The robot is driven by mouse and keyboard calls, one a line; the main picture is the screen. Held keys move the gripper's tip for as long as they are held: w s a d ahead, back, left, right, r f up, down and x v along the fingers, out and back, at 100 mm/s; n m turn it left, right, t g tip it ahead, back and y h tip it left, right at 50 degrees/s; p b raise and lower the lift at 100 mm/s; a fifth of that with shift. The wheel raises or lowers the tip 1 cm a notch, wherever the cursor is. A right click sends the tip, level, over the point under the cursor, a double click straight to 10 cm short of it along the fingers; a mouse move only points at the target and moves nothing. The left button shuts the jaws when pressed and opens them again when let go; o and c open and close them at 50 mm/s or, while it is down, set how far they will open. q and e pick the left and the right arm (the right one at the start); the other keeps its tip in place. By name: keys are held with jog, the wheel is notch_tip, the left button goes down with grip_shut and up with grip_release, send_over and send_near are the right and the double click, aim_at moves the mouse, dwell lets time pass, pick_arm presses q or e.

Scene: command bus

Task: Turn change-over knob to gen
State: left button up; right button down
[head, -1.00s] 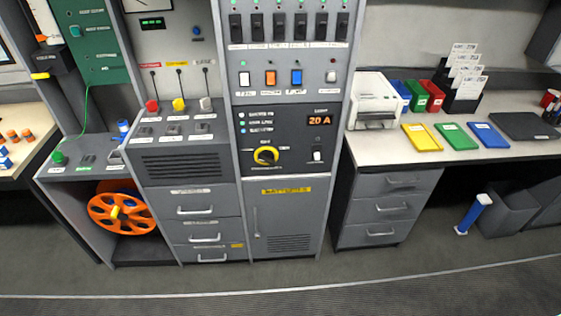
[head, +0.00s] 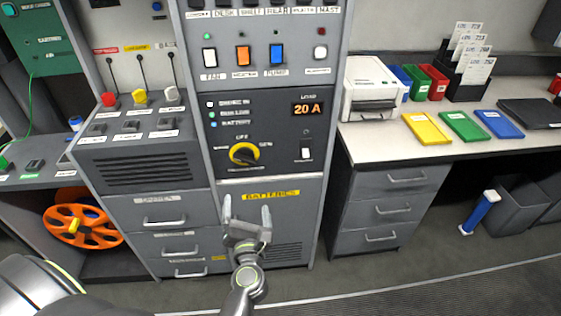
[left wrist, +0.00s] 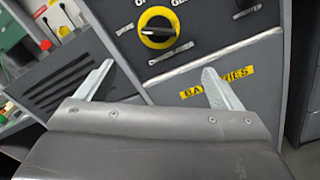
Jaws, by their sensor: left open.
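The change-over knob (head: 244,154) is a black knob with a yellow ring on the dark cabinet panel, with the labels OFF above and GEN to its right. In the left wrist view the knob (left wrist: 157,30) shows above and between the fingers, its black bar lying roughly across. My left gripper (head: 247,212) is open and empty, in front of the batteries door and below the knob, not touching it. Its two fingers also show in the left wrist view (left wrist: 155,85). My right gripper is not in view.
A small switch (head: 306,150) sits right of the knob under the 20 A display (head: 307,108). Coloured rocker switches (head: 242,56) are above. Levers (head: 141,96) stand on the left console. A desk with a printer (head: 372,90) is at the right.

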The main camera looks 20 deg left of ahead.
pick_arm(q)
jog(key=p, duration=0.2)
send_near(245, 161)
jog(key=x, duration=0.9)
jog(key=shift+w, duration=0.25)
jog(key=shift+c, duration=0.5)
jog(key=c, duration=0.9)
